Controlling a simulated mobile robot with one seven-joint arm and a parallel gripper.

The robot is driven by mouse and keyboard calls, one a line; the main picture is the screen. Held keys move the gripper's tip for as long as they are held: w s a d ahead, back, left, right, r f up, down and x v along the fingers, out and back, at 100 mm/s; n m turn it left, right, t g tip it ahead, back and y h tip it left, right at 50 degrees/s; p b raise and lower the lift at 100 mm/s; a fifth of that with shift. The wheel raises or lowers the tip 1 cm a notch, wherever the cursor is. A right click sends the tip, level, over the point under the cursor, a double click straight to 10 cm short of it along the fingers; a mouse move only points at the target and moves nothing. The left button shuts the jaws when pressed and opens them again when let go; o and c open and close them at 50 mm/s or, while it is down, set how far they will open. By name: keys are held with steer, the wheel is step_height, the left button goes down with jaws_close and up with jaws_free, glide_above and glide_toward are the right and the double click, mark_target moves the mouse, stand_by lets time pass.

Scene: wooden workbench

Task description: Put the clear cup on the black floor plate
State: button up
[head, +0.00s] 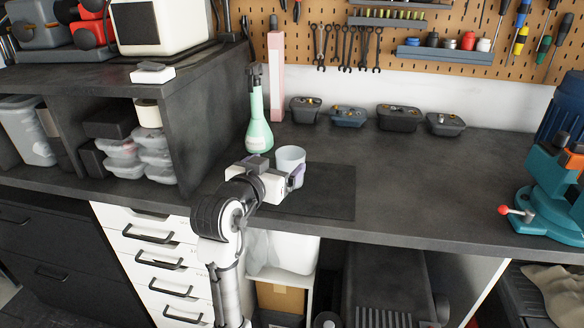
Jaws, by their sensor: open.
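A clear, pale cup (290,156) stands upright on the bench, just beyond my gripper (290,178). My gripper is open, with its fingers close to the cup. The gripper body hides the lower part of the cup, so I cannot tell whether the fingers are around it or touching it. A flat black rectangular plate (332,194) lies on the bench top under and to the right of my gripper, near the front edge. Part of the plate is hidden by my arm.
A green spray bottle (258,128) stands left of the cup, with a pink box (276,85) behind it. Several small bins (398,118) line the back wall. A teal vise (555,195) stands at the right. The bench middle (430,185) is clear.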

mark_target(295, 150)
steer(key=x, duration=0.2)
steer(key=shift+w+d, duration=0.15)
steer(key=shift+w, duration=0.2)
steer(key=p+x, duration=0.1)
steer(key=x, duration=0.1)
steer(key=p+x, duration=0.1)
steer(key=x, duration=0.1)
steer(key=shift+d, duration=0.35)
steer(key=shift+w+d+f, duration=0.1)
steer(key=shift+w+f, duration=0.15)
steer(key=shift+w, duration=0.15)
steer(key=c, duration=1.1)
steer(key=shift+r, duration=0.1)
steer(key=shift+c, duration=0.2)
